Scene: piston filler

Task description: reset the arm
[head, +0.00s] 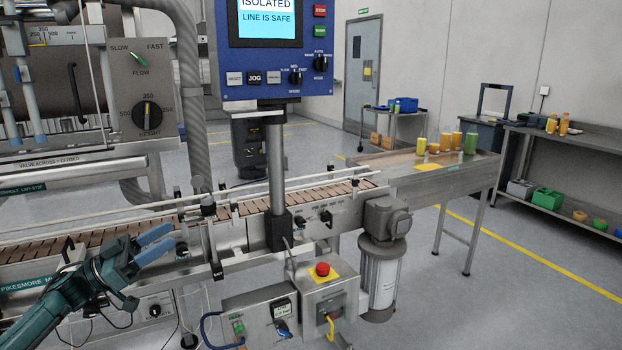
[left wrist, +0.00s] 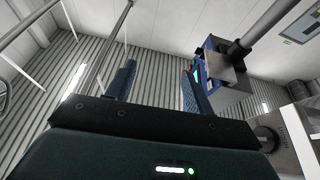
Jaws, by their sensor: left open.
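My left arm comes in from the lower left in the head view. My left gripper (head: 156,246) is open and empty, in front of the conveyor's near side, its blue fingers pointing right and up. In the left wrist view, the two blue fingers of my left gripper (left wrist: 158,85) stand apart with nothing between them. Beyond them are the ribbed wall and ceiling. My right gripper shows in neither view.
The slatted conveyor (head: 330,190) runs behind the gripper. A blue control panel (head: 275,50) on a post reads "ISOLATED, LINE IS SAFE". A red emergency button (head: 322,269) sits low in front. A table (head: 470,172) with bottles stands right. The right floor is mostly clear.

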